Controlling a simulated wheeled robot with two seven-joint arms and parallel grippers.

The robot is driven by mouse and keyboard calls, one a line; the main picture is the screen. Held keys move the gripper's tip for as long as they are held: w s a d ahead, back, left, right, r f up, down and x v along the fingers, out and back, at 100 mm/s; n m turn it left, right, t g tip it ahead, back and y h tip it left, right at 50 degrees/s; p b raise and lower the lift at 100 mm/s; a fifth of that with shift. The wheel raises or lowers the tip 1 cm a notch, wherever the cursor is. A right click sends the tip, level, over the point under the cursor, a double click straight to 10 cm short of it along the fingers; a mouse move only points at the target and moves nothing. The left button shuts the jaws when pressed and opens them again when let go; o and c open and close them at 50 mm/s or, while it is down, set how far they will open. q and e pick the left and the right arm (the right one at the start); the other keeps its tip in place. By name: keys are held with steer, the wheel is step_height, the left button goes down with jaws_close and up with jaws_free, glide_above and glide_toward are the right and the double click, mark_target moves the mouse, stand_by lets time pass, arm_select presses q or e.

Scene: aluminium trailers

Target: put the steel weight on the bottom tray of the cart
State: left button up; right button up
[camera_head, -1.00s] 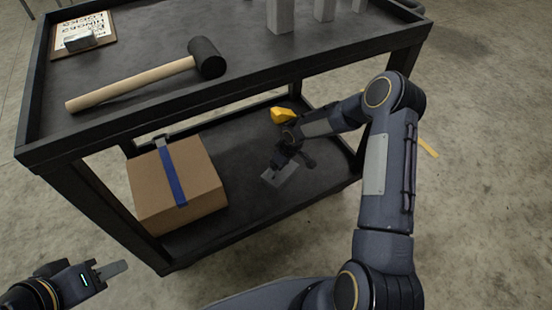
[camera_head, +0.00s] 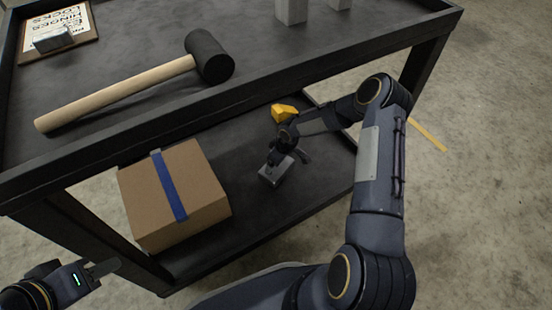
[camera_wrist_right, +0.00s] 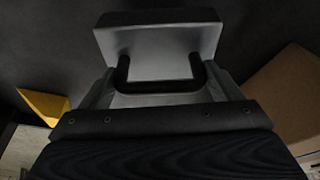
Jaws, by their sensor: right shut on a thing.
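The steel weight (camera_head: 273,172) is a small grey block, upright, at the bottom tray (camera_head: 312,188) of the black cart. It lies between the cardboard box and a yellow object. I cannot tell whether its underside touches the tray. My right gripper (camera_head: 283,157) reaches in under the top shelf and is shut on the weight's black handle. The right wrist view shows the block (camera_wrist_right: 160,45) and its handle between my right fingers (camera_wrist_right: 160,88). My left gripper (camera_head: 103,269) is empty, outside the cart at the lower left; its finger gap is unclear.
A cardboard box (camera_head: 198,200) with a blue strap fills the tray's left part. A yellow object (camera_head: 285,112) sits behind my right gripper. The top shelf (camera_head: 120,60) overhangs, holding a mallet (camera_head: 208,58), a clipboard (camera_head: 75,28) and grey blocks (camera_head: 291,10). Tray space right of the weight is clear.

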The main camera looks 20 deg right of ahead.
steer(key=shift+f, duration=0.85)
steer(key=shift+f+b, duration=0.35)
arm_select(q)
steer(key=shift+w+a+f, duration=0.1)
steer(key=shift+a+f, duration=0.35)
steer(key=shift+f, duration=0.1)
